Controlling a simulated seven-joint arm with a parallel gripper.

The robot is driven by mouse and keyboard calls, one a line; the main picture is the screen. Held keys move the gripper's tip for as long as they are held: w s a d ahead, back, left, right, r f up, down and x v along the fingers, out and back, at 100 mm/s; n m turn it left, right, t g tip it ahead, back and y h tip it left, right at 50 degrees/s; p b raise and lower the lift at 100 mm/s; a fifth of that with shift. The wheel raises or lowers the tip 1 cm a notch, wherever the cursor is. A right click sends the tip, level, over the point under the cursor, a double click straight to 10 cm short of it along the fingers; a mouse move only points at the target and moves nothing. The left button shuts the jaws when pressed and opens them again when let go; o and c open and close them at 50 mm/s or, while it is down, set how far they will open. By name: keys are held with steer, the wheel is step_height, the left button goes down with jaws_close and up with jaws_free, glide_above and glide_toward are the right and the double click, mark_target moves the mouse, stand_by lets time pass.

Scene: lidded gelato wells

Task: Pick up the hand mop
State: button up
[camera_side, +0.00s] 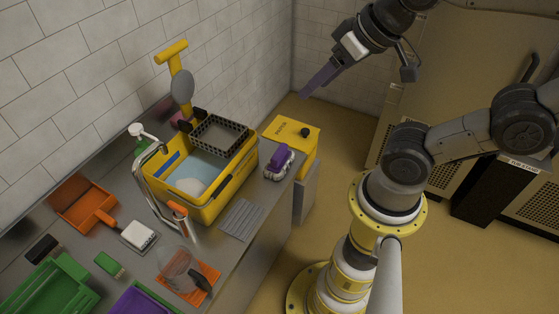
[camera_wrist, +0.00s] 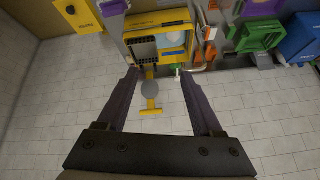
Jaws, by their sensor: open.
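A purple-handled item with a pale, fringed base (camera_side: 280,157) lies on the right end of the steel counter and looks like the hand mop, though it is small in the picture. A purple shape at the top of the wrist view (camera_wrist: 112,8) seems to be the same item, cut by the frame edge. My gripper (camera_wrist: 160,74) is open and empty, its two dark purple fingers spread apart. In the side view, a purple finger (camera_side: 320,78) hangs high above the counter, up and right of the item. The gripper touches nothing.
A yellow bucket (camera_side: 238,182) with a black wringer grid and tall yellow T-handle (camera_side: 171,52) stands left of the item. A yellow box (camera_side: 284,129) stands behind it. The grey ribbed mat (camera_side: 242,219) lies in front. Orange, green and purple cleaning things fill the counter's left.

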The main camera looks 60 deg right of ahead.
steer(key=w+d+f+m+g, duration=0.1)
steer(key=w+d+m, duration=0.25)
steer(key=w, duration=0.45)
steer(key=w+d+f+m, duration=0.2)
steer(key=w+m, duration=0.3)
steer(key=w, duration=0.3)
steer(key=m+g, duration=0.6)
steer(key=m, duration=0.1)
glide_above(279, 151)
step_height(279, 151, down, 28)
steer(key=shift+n, duration=0.35)
step_height(279, 151, down, 13)
steer(key=shift+r, duration=0.1)
steer(key=shift+d, duration=0.1)
jaws_close()
